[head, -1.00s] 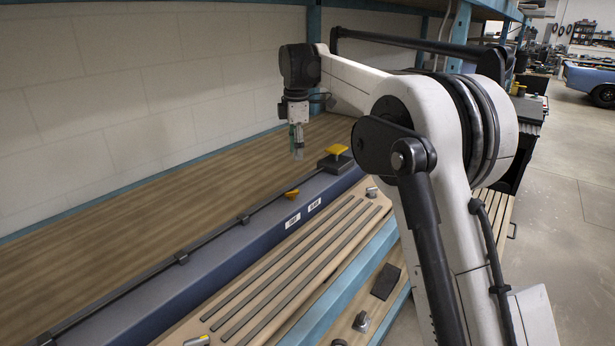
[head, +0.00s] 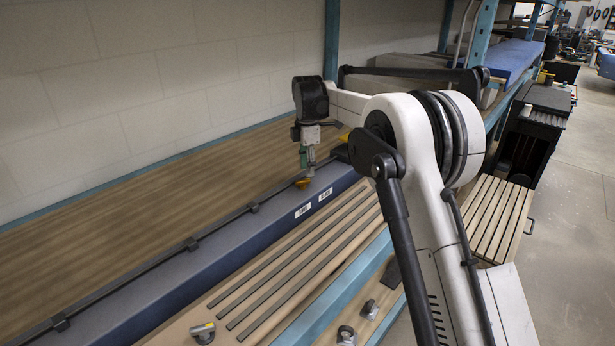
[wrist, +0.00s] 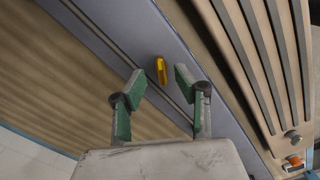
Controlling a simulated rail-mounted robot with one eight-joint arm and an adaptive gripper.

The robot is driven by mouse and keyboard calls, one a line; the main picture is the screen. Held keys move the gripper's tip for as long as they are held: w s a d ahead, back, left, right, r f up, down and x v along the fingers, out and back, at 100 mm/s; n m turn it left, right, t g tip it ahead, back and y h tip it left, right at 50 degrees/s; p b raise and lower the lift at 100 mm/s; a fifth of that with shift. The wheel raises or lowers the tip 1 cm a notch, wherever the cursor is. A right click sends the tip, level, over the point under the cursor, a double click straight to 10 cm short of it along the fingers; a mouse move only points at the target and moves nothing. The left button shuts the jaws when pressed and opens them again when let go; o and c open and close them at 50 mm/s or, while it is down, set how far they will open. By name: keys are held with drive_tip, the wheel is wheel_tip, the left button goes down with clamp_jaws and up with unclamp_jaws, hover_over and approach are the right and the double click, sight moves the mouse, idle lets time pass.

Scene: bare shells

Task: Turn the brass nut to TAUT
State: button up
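The brass nut (head: 303,184) is a small yellow-orange piece on the blue-grey beam, close to the dark rod along it. In the wrist view the nut (wrist: 161,71) looks like a narrow bar, just past my fingertips and roughly centred between them. My gripper (head: 307,171) points down over the nut in the head view. Its green-padded fingers (wrist: 159,83) are apart with nothing between them; contact with the nut cannot be made out. Two white labels, one on the left (head: 303,210) and one on the right (head: 325,194), are on the beam's front face, too small to read surely.
A yellow-topped block (head: 343,139) stands farther along the beam, mostly hidden by my arm. The dark rod (head: 190,243) runs along the beam through clips. A slatted wooden board (head: 290,262) lies in front, with a knob-like fitting (head: 202,333) at its near end. A wall stands behind.

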sight(307, 179)
drive_tip(key=shift+f, duration=2.05)
clamp_jaws()
